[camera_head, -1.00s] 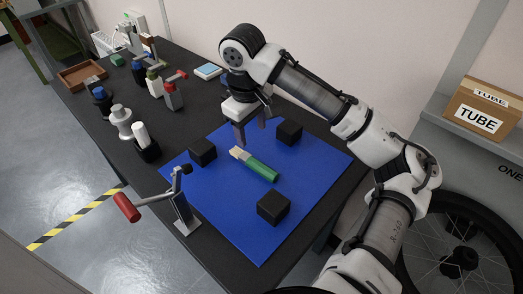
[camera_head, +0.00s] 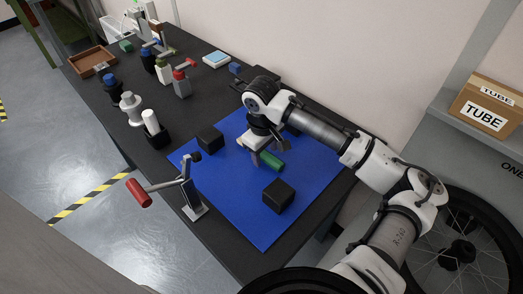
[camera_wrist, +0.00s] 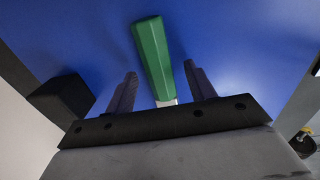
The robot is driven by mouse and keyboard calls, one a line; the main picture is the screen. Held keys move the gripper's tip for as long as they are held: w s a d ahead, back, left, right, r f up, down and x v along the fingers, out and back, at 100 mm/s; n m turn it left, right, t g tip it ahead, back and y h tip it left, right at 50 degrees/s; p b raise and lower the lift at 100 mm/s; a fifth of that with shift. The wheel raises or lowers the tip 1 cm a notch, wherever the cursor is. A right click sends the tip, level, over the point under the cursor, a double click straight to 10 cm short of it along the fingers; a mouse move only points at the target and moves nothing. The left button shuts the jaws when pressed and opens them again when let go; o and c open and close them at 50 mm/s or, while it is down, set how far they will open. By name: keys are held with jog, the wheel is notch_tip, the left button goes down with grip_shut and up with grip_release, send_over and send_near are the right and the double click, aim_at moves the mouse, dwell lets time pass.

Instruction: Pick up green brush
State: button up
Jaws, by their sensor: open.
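The green brush (camera_head: 271,160) lies on the blue mat (camera_head: 238,196), partly hidden behind my gripper in the head view. In the wrist view the green brush (camera_wrist: 154,56) lies between the two fingers in the picture, its green handle pointing up and away and a pale part showing near the gripper's base. My gripper (camera_head: 268,158) is open above the brush, its fingers spread on either side of it. In the wrist view my gripper (camera_wrist: 160,84) holds nothing. I cannot tell how far the fingertips are above the mat.
Black blocks stand on the mat, one to the left (camera_head: 210,138) and one in front (camera_head: 278,196); another is partly hidden behind my arm. A red-handled metal crank (camera_head: 188,190) stands at the table's near edge. Bottles and a wooden tray (camera_head: 92,62) are farther left.

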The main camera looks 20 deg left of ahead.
aim_at(265, 153)
jog(key=shift+f, duration=0.35)
jog(key=c, duration=1)
jog(key=shift+c, duration=0.2)
notch_tip(265, 153, up, 20)
jog(key=b, duration=0.1)
jog(key=shift+b, duration=0.35)
